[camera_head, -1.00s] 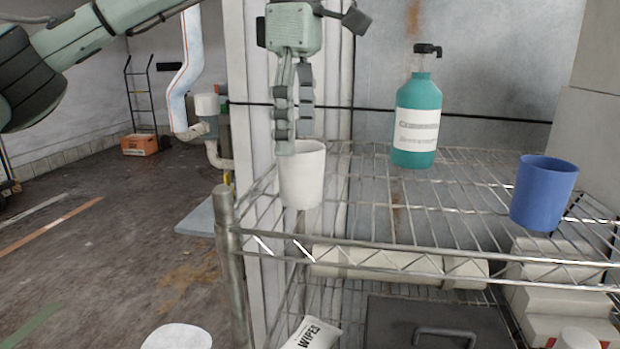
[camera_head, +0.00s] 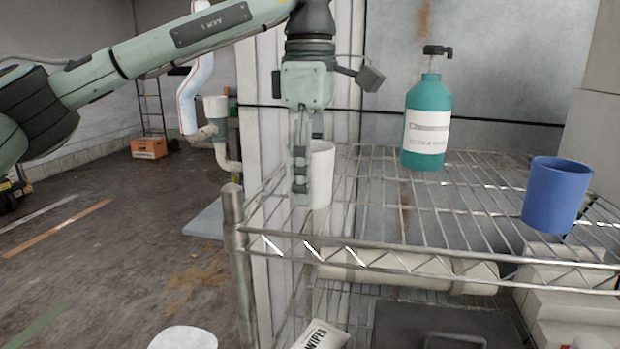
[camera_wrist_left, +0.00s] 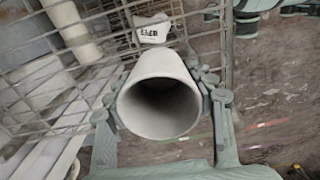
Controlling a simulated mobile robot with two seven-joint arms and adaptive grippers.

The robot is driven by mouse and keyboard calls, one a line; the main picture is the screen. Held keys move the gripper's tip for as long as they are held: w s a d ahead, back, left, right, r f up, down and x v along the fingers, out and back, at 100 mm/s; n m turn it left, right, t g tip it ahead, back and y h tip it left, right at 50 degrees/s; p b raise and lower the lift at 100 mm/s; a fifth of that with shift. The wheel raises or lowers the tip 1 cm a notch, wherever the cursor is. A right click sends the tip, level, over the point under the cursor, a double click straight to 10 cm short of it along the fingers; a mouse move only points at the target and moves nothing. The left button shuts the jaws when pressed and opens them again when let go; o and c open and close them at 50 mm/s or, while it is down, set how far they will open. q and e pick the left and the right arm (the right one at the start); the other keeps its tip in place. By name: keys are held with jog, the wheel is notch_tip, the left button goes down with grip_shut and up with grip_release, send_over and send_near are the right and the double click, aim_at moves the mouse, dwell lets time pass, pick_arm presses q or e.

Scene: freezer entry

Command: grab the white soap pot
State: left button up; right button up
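The white soap pot (camera_head: 322,178) is a plain round cup standing upright at the left end of the wire shelf. My left gripper (camera_head: 303,188) points down at it, and its fingers cover the pot's left part in the head view. In the left wrist view the open mouth of the pot (camera_wrist_left: 160,108) lies between the two fingers (camera_wrist_left: 162,112), one on each side and very close to the wall. The fingers are apart around the pot, and no firm grip shows. My right gripper is in neither view.
A teal pump bottle (camera_head: 427,125) stands at the back of the wire shelf (camera_head: 440,205), and a blue cup (camera_head: 556,195) stands at the right. A metal post (camera_head: 236,240) and raised front rail border the pot. A wipes pack (camera_head: 320,336) lies below.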

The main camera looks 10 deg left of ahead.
pick_arm(q)
jog(key=c, duration=0.5)
jog(key=shift+c, duration=0.2)
jog(key=shift+r, duration=0.15)
